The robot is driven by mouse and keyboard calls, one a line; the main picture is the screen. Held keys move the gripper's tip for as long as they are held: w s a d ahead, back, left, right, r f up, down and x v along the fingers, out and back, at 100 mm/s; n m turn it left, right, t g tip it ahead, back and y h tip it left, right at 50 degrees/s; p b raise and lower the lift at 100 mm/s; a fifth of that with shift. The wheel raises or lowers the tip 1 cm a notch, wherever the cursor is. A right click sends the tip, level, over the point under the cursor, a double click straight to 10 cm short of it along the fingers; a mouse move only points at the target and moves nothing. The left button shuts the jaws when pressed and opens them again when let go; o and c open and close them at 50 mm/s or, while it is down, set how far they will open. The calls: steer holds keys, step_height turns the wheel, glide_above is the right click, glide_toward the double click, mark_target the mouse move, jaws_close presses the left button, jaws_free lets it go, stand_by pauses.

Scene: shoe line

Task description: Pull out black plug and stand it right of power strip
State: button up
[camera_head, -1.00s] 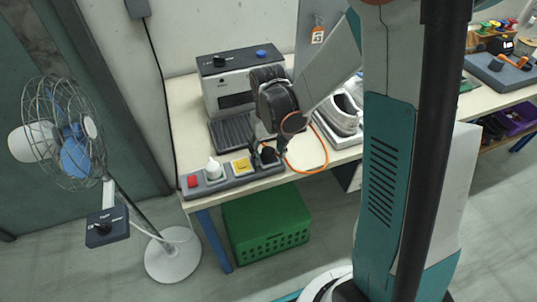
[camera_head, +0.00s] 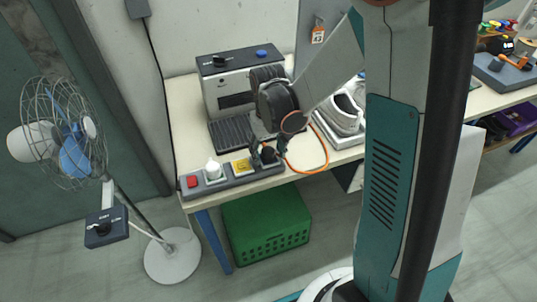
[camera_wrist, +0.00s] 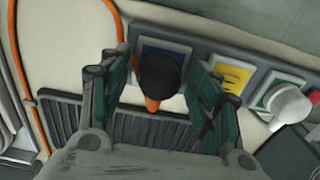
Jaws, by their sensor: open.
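The power strip (camera_head: 240,177) lies along the front edge of the table. The black plug (camera_head: 268,155) is in the socket at its right end, and an orange cord runs from it. In the wrist view the black plug (camera_wrist: 159,75) stands in a blue socket (camera_wrist: 147,51). My gripper (camera_head: 268,147) is open at the plug. In the wrist view my gripper (camera_wrist: 159,70) has one finger on each side of the plug, with visible gaps. A white plug (camera_head: 213,170) is in another socket, with a yellow socket (camera_head: 242,166) between the two.
A red switch (camera_head: 192,182) is at the strip's left end. Behind the strip is a grey machine (camera_head: 228,85) with a dark ribbed plate (camera_head: 229,132). The orange cord (camera_head: 324,155) loops on the bare table to the right. A white shoe form (camera_head: 343,115) stands farther right.

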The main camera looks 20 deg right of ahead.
mark_target(268, 149)
steer(key=shift+c, duration=0.4)
jaws_close()
steer(key=shift+r, duration=0.1)
steer(key=shift+r+p, duration=2.15)
steer(key=shift+r, duration=0.75)
